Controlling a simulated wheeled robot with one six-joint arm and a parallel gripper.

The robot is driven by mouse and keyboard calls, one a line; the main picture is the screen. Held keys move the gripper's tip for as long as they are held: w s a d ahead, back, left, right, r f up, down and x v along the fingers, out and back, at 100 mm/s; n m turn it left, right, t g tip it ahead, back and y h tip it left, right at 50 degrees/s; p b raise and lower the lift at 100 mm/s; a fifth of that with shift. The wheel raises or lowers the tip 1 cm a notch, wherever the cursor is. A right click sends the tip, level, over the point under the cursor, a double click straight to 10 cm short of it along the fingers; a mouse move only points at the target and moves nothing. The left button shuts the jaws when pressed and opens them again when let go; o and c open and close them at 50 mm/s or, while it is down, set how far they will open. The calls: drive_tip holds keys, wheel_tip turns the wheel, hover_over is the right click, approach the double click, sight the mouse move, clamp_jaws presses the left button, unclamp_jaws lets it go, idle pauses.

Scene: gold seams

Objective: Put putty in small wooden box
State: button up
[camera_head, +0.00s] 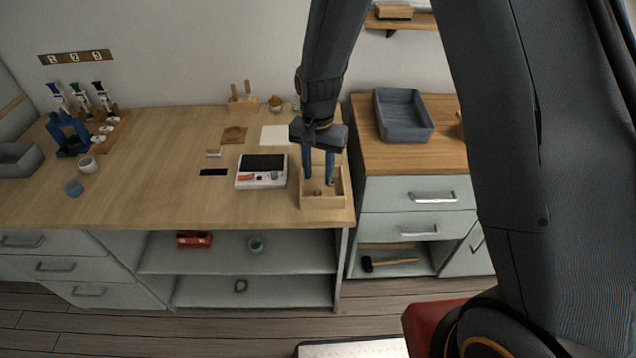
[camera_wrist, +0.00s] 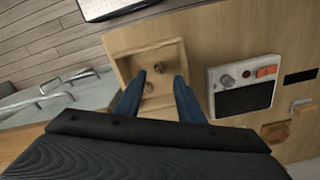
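The small wooden box (camera_head: 323,203) stands at the right front of the long wooden counter, open at the top. In the wrist view the box (camera_wrist: 149,49) holds two small brownish lumps, one near the middle (camera_wrist: 163,71) and one closer to my fingers (camera_wrist: 149,87). I cannot tell for sure which is putty. My gripper (camera_head: 319,182) points down over the box with its blue fingers apart. In the wrist view my gripper (camera_wrist: 160,78) shows nothing between its fingertips; both tips are at or just above the box opening.
A white device with a dark screen (camera_head: 262,171) stands just left of the box. A white sheet (camera_head: 275,135) and a brown square (camera_head: 234,135) lie behind. A grey tray (camera_head: 403,116) stands on the right cabinet. The counter's left middle is mostly clear.

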sight(318, 189)
wheel_tip(318, 189, up, 7)
drive_tip(key=b, duration=0.2)
drive_tip(key=s+d+r+n, duration=0.2)
drive_tip(key=s+d, duration=0.5)
drive_tip(key=d, duration=0.1)
drive_tip(key=s+d+r+n+t, duration=0.1)
drive_tip(key=s+d+r+n, duration=0.1)
drive_tip(key=s+d, duration=0.5)
drive_tip(key=shift+s+d+r+n+t, duration=0.2)
drive_tip(key=shift+s+d+n+t, duration=0.15)
drive_tip(key=shift+s, duration=0.4)
drive_tip(key=shift+f+b, duration=0.45)
drive_tip(key=shift+f, duration=0.15)
